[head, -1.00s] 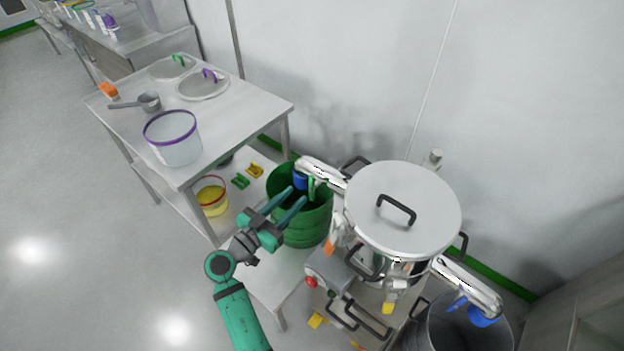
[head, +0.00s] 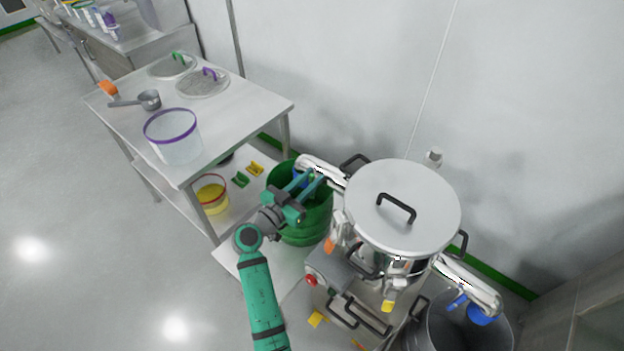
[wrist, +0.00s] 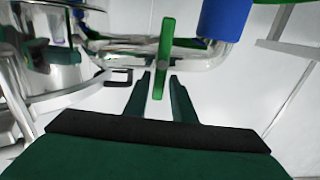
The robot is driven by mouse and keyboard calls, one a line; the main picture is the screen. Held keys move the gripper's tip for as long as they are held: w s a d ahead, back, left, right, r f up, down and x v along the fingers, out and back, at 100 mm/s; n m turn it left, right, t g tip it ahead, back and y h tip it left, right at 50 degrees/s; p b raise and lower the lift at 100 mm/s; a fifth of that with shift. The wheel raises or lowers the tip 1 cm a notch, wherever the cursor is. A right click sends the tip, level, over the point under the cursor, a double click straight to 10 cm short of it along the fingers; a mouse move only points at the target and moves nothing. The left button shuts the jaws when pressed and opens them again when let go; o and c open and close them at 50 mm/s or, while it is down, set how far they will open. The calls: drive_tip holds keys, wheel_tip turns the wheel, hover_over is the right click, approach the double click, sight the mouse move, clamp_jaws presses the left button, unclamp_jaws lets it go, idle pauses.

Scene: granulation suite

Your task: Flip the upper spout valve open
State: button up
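The upper spout (head: 322,170) is a shiny metal pipe on the left of the lidded steel vessel (head: 410,255), ending over a green bucket (head: 305,225). In the wrist view the spout (wrist: 200,58) runs across the picture and carries an upright green valve lever (wrist: 165,40) and a blue sleeve (wrist: 224,18) at its end. My gripper (head: 312,180) is at the spout. In the wrist view its open fingers (wrist: 160,77) stand on either side of the lever's lower end, with visible gaps. My fingers largely hide the lever in the head view.
A lower spout (head: 468,283) with blue parts sits at the vessel's right, over a grey bin (head: 462,330). A grey box with a red button (head: 310,280) is below my gripper. A steel table (head: 225,115) holding a clear tub (head: 172,140) stands left. Floor at left is clear.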

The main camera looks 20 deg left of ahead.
drive_tip(key=shift+d, duration=0.1)
clamp_jaws()
drive_tip(key=n, duration=0.3)
drive_tip(key=a+n, duration=0.1)
drive_tip(key=shift+w+f+n, duration=0.15)
drive_tip(key=shift+w+n, duration=0.1)
drive_tip(key=shift+n, duration=0.05)
drive_tip(key=shift+o, duration=1.8)
unclamp_jaws()
drive_tip(key=shift+w, duration=0.1)
drive_tip(key=v, duration=1.1)
